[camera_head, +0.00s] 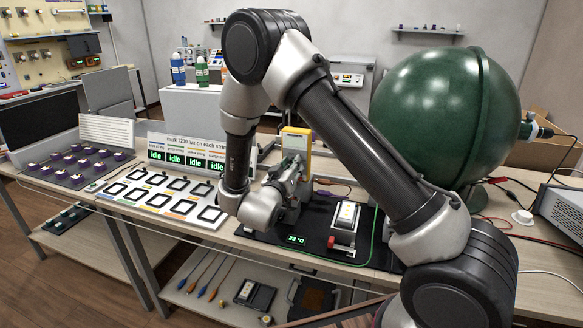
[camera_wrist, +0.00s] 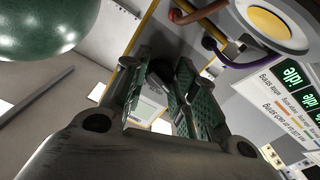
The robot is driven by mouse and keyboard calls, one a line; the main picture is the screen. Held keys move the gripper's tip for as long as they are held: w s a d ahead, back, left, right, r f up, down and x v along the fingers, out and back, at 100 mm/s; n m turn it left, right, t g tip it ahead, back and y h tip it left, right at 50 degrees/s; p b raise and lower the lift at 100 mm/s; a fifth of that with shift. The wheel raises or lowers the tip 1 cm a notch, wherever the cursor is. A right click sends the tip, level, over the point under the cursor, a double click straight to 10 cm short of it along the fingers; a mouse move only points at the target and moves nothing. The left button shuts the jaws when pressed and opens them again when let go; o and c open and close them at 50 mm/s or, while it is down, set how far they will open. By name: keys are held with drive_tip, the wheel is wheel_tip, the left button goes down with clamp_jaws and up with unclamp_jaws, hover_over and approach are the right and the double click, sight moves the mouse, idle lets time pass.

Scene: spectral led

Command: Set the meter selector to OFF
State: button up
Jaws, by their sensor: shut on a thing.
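The meter (camera_head: 296,138) is a yellow-cased device standing upright at the back of the black mat. Its face fills the middle of the wrist view, with a yellow edge (camera_wrist: 143,37) and a pale display (camera_wrist: 148,112). My gripper (camera_head: 293,178) is at the front of the meter and covers its lower part. In the wrist view my gripper's (camera_wrist: 164,84) green-padded fingers close around the dark selector knob (camera_wrist: 159,72). The fingers hide most of the knob, and its pointer and the OFF mark cannot be read.
A large green sphere (camera_head: 440,105) stands right of the meter. A boxed device with a red part (camera_head: 347,224) sits on the black mat (camera_head: 285,243) near my gripper. The lit idle panel (camera_head: 188,160) and a tray of dark frames (camera_head: 160,195) lie left. Cables run right of the meter.

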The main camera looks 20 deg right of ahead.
idle(0.3)
drive_tip(key=o, duration=1)
drive_tip(key=shift+o, duration=0.2)
drive_tip(key=v, duration=1.2)
